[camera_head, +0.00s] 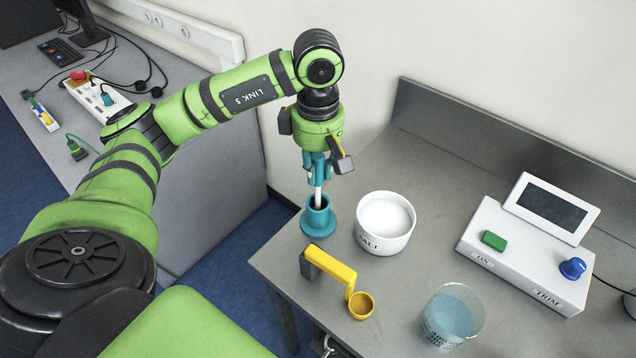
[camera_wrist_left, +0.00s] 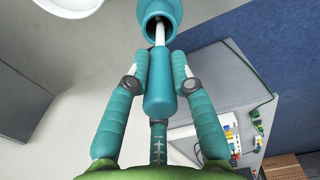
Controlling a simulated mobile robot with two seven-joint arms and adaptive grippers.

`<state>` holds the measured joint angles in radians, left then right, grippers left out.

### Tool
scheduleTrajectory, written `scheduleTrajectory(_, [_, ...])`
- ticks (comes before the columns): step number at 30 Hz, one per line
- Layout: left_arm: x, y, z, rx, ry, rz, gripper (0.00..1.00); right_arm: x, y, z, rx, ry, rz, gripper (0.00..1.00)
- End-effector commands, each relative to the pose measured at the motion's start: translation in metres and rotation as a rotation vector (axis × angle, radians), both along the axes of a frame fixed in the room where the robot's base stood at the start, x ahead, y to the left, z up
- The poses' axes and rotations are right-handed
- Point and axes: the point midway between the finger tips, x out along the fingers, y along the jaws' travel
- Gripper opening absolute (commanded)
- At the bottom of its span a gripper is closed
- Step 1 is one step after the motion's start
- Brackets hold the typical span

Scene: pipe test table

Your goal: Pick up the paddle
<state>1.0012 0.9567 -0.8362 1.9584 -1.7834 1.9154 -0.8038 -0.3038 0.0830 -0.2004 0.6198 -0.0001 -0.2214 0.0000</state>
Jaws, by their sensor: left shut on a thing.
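The paddle has a teal handle (camera_wrist_left: 158,90) and a thin white shaft (camera_head: 318,196). The paddle is about upright. Its lower end is hidden inside the holder. My right gripper is in neither view.
A white salt bowl (camera_head: 385,222) stands close right of the holder. A yellow scoop (camera_head: 338,270) lies in front. A beaker of bluish liquid (camera_head: 452,316) and a white control box (camera_head: 527,255) with a display stand to the right. A wall rises behind.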

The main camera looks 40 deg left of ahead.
Motion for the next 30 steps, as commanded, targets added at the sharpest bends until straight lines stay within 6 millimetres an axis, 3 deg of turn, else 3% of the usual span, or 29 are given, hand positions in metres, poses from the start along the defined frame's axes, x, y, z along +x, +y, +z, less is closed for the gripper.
scheduleTrajectory(11, [0.001, 0.000, 0.008, -0.001, -0.002, 0.000, 0.00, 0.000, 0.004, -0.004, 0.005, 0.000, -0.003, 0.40])
scheduleTrajectory(16, [0.001, 0.000, 0.029, 0.000, -0.006, 0.000, 0.00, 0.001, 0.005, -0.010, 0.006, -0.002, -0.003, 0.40])
scheduleTrajectory(30, [0.001, 0.000, 0.085, 0.000, -0.004, 0.002, 0.00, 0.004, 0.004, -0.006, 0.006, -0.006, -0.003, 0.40])
